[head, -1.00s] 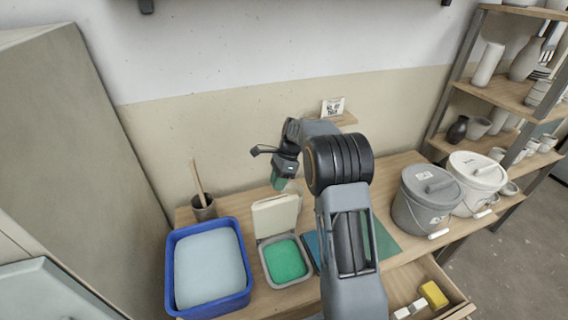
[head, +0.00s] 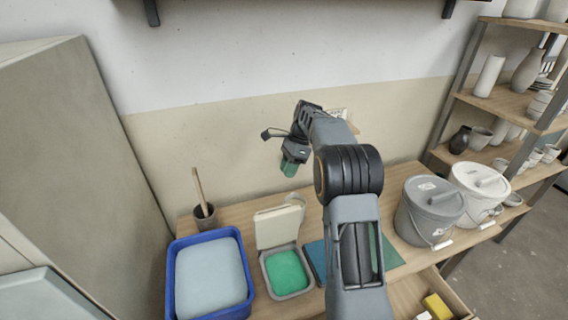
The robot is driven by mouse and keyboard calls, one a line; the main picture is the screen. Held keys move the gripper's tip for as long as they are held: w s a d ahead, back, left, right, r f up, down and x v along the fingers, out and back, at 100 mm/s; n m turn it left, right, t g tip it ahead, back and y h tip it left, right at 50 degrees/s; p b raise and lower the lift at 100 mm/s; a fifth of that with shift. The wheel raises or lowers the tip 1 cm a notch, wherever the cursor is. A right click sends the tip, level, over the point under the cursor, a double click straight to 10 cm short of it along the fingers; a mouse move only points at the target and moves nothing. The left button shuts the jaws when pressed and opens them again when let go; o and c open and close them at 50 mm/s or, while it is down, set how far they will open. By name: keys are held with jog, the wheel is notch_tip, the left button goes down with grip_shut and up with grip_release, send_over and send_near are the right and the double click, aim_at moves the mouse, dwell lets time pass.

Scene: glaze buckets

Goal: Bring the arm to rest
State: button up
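My arm rises from the bottom of the head view and bends over the table. My gripper (head: 290,168) hangs at its end, pointing down, in the air in front of the beige wall. It is above the table and the open box, apart from both. A small green part shows at its tip. I cannot tell whether this is the fingertips or something between them, nor whether the fingers are open or shut.
On the table (head: 240,214) stand a blue tub (head: 247,290), a cup with a stick (head: 205,215), an open box with a green inside (head: 287,271), a grey bucket (head: 428,212) and a white bucket (head: 480,195). A drawer (head: 458,292) is open at the front right. Shelves (head: 500,105) stand at right.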

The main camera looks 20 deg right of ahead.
jog(key=s+f+n, duration=0.1)
jog(key=n, duration=0.1)
jog(key=s+f+n+h, duration=0.1)
jog(key=f+n, duration=0.1)
jog(key=s+f+n, duration=0.1)
jog(key=n, duration=0.1)
jog(key=shift+s+d+f+n+t, duration=0.1)
jog(key=shift+d+f+n+t, duration=0.05)
jog(key=shift+d+n+t, duration=0.2)
jog(key=s+a+r+n+t+h, duration=0.1)
jog(key=s+a+r+n+t, duration=0.1)
jog(key=s+n, duration=0.4)
jog(key=s+a+r+n+t+h, duration=0.2)
jog(key=s+a+r+n+t, duration=0.1)
jog(key=s, duration=1.3)
jog(key=shift+s+a+r+n+h, duration=0.4)
jog(key=shift+a+n, duration=0.55)
jog(key=shift+n, duration=0.5)
